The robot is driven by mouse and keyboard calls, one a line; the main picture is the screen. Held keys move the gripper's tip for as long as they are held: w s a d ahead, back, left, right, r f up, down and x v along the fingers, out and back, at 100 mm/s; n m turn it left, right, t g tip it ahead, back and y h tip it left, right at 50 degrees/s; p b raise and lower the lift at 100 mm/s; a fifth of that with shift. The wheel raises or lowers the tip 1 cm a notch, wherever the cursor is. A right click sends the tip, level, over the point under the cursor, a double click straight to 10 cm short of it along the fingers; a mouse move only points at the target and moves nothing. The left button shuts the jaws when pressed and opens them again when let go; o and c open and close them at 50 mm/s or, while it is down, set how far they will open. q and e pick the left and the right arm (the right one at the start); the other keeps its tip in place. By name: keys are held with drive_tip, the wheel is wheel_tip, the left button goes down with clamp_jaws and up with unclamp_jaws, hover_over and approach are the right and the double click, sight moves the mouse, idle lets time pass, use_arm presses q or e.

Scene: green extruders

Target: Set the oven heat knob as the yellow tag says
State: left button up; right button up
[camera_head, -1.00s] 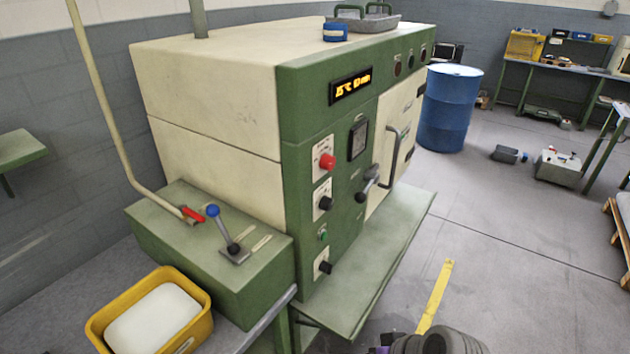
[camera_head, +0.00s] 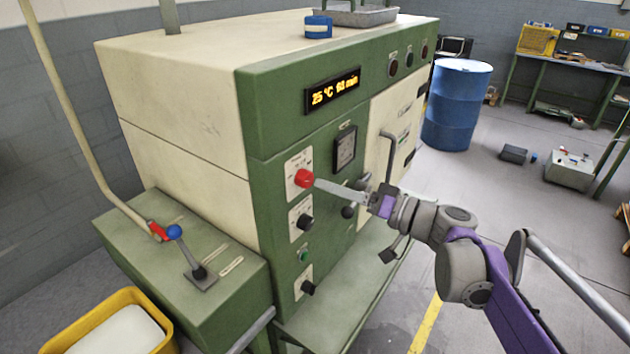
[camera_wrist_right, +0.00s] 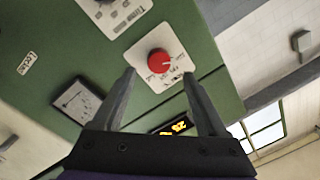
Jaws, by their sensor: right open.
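The red heat knob (camera_head: 303,178) sits on a white dial plate on the oven's green front panel. It also shows in the right wrist view (camera_wrist_right: 158,61) with a pale pointer mark; the scale is too small to read. My right gripper (camera_head: 322,186) is open and empty, its fingers reaching toward the red knob. In the wrist view its fingertips (camera_wrist_right: 159,74) lie on either side of the knob's line; contact cannot be told. The display (camera_head: 332,92) glows yellow and seems to read 25 °C and 60 min. I cannot make out a yellow tag. My left gripper is out of view.
A black knob (camera_head: 304,221) sits below the red one, and another black knob (camera_head: 308,287) lower down. A gauge (camera_head: 345,148) and the door handle (camera_head: 388,155) are close to my right arm. A blue-topped lever (camera_head: 175,232) stands left.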

sight(310, 180)
drive_tip(key=x, duration=0.4)
drive_tip(key=shift+w+a, duration=0.3)
clamp_jaws()
